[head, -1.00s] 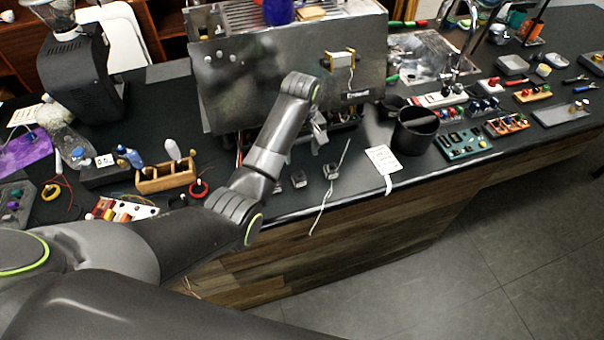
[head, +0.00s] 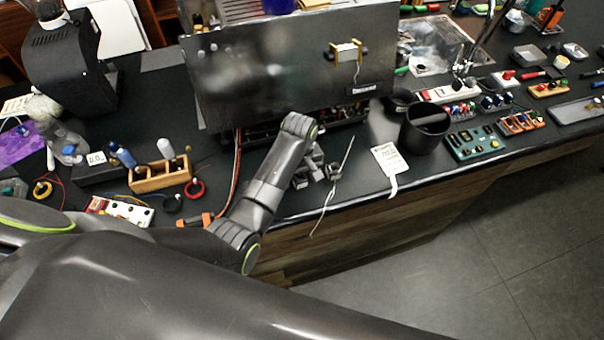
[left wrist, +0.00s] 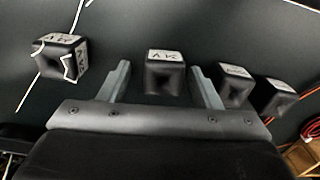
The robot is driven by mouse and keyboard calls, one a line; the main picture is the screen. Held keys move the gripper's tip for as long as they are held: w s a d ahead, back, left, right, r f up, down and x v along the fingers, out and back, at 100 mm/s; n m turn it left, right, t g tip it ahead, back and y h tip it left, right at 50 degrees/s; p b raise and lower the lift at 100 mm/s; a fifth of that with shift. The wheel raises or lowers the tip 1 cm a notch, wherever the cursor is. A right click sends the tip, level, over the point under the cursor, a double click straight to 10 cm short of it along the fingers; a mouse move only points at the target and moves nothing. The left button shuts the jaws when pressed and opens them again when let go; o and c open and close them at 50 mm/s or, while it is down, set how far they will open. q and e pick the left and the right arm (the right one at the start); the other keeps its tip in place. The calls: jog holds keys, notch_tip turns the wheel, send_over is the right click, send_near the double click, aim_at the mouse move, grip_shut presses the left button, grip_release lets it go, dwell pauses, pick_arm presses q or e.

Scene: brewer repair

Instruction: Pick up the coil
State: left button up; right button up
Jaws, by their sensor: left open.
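Several small dark block-shaped coils with pale lettered tops lie on the black counter. One coil (left wrist: 165,76) sits between the two fingers of my left gripper (left wrist: 160,72) in the left wrist view, with visible gaps on both sides. Another coil (left wrist: 60,58), with a white cord at it, is to the left, and two more (left wrist: 236,88) are just right of the right finger. In the head view my left gripper (head: 314,165) is open and low at the counter, among the coils (head: 333,172), partly hidden by my wrist. My right gripper is not in view.
The large metal brewer (head: 290,70) stands close behind my left gripper. A black cup (head: 425,130) and a paper tag (head: 389,159) are to the right. A wooden holder (head: 160,177) and red wires are to the left. The counter's front edge is close.

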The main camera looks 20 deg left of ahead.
pick_arm(q)
jog(key=shift+s+d+r, duration=0.1)
jog(key=shift+s+d, duration=0.05)
jog(key=shift+s+r, duration=0.1)
jog(key=shift+s, duration=0.1)
jog(key=shift+c, duration=0.6)
jog(key=shift+s, duration=0.15)
jog(key=c, duration=1)
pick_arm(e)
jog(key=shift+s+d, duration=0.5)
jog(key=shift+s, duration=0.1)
